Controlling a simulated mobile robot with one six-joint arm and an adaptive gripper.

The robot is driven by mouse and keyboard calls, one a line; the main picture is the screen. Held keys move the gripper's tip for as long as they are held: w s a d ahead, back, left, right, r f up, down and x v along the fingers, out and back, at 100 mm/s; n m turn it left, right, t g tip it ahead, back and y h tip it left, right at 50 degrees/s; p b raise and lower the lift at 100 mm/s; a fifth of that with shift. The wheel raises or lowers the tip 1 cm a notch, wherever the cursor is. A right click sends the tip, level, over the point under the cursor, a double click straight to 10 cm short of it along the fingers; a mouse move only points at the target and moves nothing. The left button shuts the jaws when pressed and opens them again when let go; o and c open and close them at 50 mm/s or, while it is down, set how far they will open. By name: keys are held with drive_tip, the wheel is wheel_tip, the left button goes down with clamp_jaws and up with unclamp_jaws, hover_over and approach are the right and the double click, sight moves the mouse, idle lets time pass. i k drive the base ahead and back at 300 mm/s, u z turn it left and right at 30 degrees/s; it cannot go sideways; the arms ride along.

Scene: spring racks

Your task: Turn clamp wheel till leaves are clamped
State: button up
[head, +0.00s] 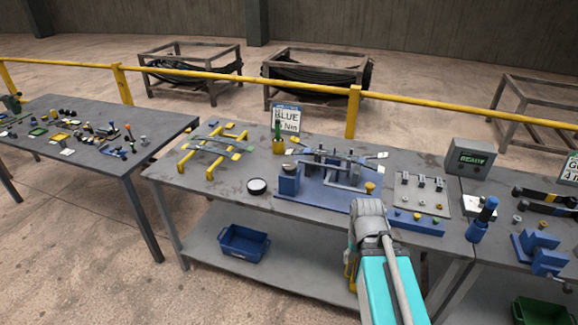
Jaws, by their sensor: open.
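A blue clamping fixture (314,196) stands on the middle table. Thin grey leaves (338,162) with pale tips lie across it, between a blue block (288,182) at the left and a small yellow knob (370,187) at the right. Which part is the clamp wheel, and whether the leaves are pressed tight, is too small to tell. My cyan and grey arm rises in front of the fixture's right side and hides part of the table edge. My gripper's fingers do not show.
At the right are a fastener board (422,195), a READY display (472,158) and a blue-handled tool (483,219). A blue bin (243,243) sits below.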

sight(288, 167)
drive_tip(key=z, duration=0.5)
drive_tip(key=i, duration=0.85)
drive_tip(key=u, duration=0.05)
